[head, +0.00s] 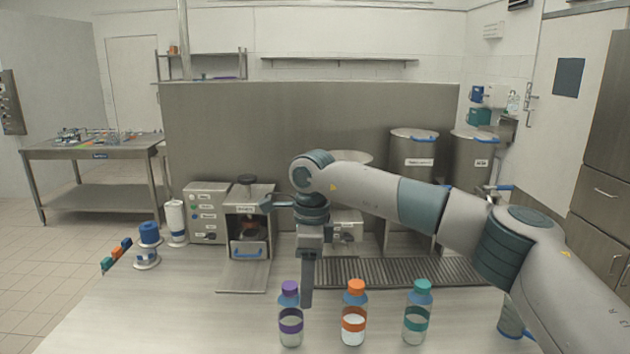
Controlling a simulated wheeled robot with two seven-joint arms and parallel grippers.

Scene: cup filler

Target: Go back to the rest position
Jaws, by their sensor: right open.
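My right arm reaches in from the right across the table. Its gripper (308,285) points down and is open, with no object seen between its fingers. Its tips are just right of the purple-capped bottle (290,325) and left of the orange-capped bottle (354,322); whether they touch either bottle cannot be told. A teal-capped bottle (417,322) stands further right. All three bottles stand upright in a row. My left gripper is not in view.
A filler machine (208,212) with an open bay stands at the back left of the table (190,325). Steel tanks (412,170) stand behind a drain grate (400,272). White-and-blue containers (148,233) stand at the left. The table's front left is clear.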

